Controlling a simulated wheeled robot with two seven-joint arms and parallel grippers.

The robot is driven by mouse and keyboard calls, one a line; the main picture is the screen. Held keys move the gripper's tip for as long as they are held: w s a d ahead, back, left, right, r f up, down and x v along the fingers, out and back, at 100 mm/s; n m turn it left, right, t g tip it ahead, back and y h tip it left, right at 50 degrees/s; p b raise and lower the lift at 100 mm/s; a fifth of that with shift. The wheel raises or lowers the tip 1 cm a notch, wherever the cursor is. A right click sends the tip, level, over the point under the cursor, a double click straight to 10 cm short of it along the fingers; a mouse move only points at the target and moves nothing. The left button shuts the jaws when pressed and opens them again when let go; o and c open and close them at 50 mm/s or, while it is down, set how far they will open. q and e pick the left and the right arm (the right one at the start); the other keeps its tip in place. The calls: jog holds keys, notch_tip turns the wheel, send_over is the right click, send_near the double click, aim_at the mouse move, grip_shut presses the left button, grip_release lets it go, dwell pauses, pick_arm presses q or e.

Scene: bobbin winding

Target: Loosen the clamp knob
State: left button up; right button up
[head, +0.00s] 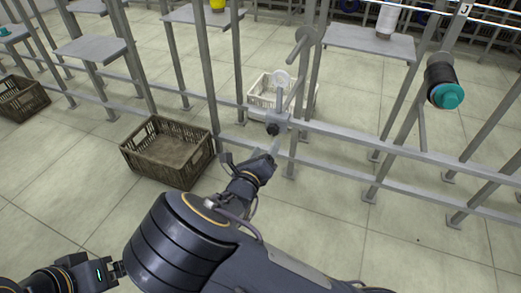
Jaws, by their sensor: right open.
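The clamp knob (272,129) is a small dark knob on the front of a grey clamp block (258,115) on the frame's upper rail. A thin rod rises from the block beside a pale round disc (281,78). My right gripper (275,148) is open, just below the knob in the picture. Its fingers are small and partly hidden by its own dark body, and I cannot tell whether they touch the knob. Part of my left gripper (116,269) shows at the lower left, too unclear to read its jaws.
A brown crate (168,176) stands on the floor left of my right gripper, and a white basket (310,104) stands behind the rail. Metal posts and rails cross the area. A black and teal bobbin (441,84) is at the right. The tiled floor in front is clear.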

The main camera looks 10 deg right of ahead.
aim_at(273, 132)
jog(key=shift+t, duration=0.4)
jog(key=x, duration=0.3)
jog(key=b+x, duration=0.1)
jog(key=x, duration=0.3)
jog(key=shift+w+r+b, duration=0.2)
jog(key=shift+b, duration=0.1)
jog(key=c, duration=1)
